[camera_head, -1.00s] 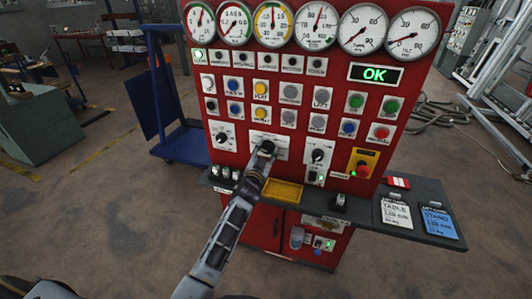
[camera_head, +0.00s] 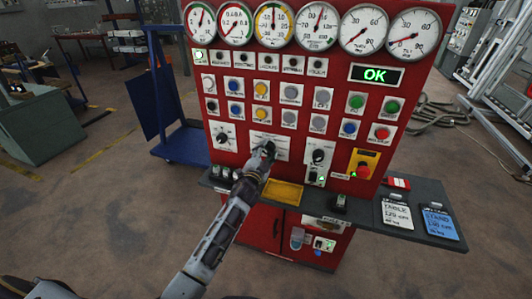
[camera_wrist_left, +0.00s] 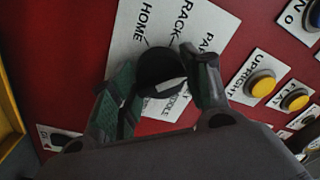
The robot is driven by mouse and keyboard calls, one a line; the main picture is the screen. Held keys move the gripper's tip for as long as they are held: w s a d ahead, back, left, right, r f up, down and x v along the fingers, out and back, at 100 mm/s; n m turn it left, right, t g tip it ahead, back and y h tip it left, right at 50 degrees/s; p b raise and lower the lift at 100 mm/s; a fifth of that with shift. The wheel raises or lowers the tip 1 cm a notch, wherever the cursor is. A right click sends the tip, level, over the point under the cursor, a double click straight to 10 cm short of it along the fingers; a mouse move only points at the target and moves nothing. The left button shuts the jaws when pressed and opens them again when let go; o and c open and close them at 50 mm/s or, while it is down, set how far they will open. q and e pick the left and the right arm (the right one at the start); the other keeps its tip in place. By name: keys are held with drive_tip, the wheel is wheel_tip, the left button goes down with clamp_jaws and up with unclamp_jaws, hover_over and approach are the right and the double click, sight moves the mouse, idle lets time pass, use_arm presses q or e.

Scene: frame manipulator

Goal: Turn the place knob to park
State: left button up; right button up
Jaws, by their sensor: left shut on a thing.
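The place knob (camera_wrist_left: 160,68) is a round black knob on a white label plate (camera_wrist_left: 128,28) in the left wrist view. The plate reads HOME, RACK and a partly hidden word starting with PA; another word below is mostly covered. A pale mark shows on the knob's lower side, but I cannot tell which word it points to. My left gripper (camera_wrist_left: 160,85) is shut on the knob, one finger on each side. In the head view my left gripper (camera_head: 268,151) covers most of the knob on the red panel. My right gripper is not in view.
The red panel (camera_head: 335,75) carries gauges along its top, several buttons and a green OK display (camera_head: 376,74). A second black knob (camera_head: 318,156) and a red emergency button (camera_head: 363,171) are to the right. A grey shelf (camera_head: 375,212) juts out below, with a yellow tray (camera_head: 283,192).

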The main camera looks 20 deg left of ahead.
use_arm(q)
drive_tip(key=o, duration=1)
drive_tip(key=shift+s, duration=0.2)
drive_tip(key=s, duration=1.1)
drive_tip(key=shift+s+a+f, duration=0.2)
drive_tip(key=shift+s+f, duration=0.1)
drive_tip(key=shift+f, duration=0.15)
drive_tip(key=shift+n, duration=0.3)
